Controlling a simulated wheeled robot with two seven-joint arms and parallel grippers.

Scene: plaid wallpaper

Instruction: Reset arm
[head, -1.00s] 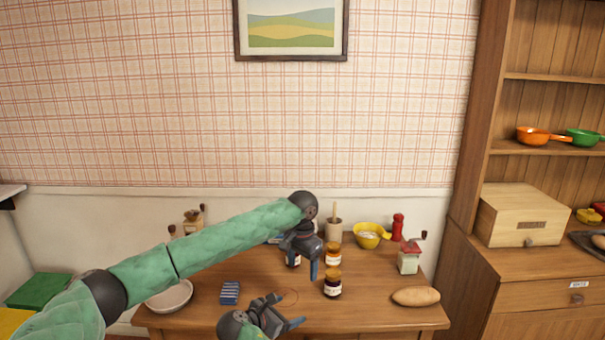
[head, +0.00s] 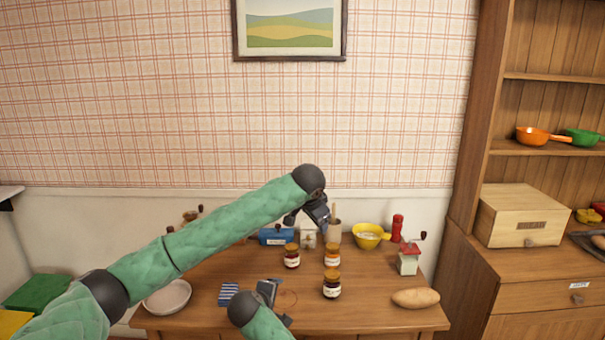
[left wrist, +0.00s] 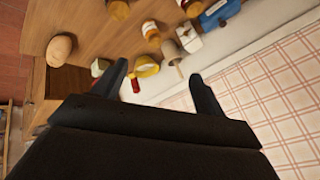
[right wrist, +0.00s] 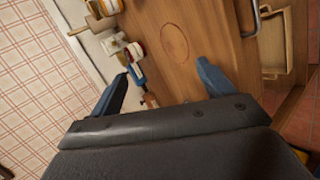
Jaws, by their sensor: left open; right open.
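My left gripper (head: 309,218) is at the end of the long green arm, raised near the back of the table, in front of the mortar. In the left wrist view its two fingers (left wrist: 158,75) are spread with nothing held between them. My right gripper (head: 269,290) is low over the front of the table, left of the front jar. In the right wrist view its fingers (right wrist: 162,74) are apart and empty. The head view partly hides the left gripper's fingers.
The wooden table (head: 380,318) holds several jars, including the front jar (head: 332,286), a mortar with pestle (head: 334,232), a yellow bowl (head: 368,237), a grinder (head: 408,260), a potato (head: 415,298), a striped cloth (head: 228,293) and a white bowl (head: 168,297). A cabinet (head: 530,300) stands right.

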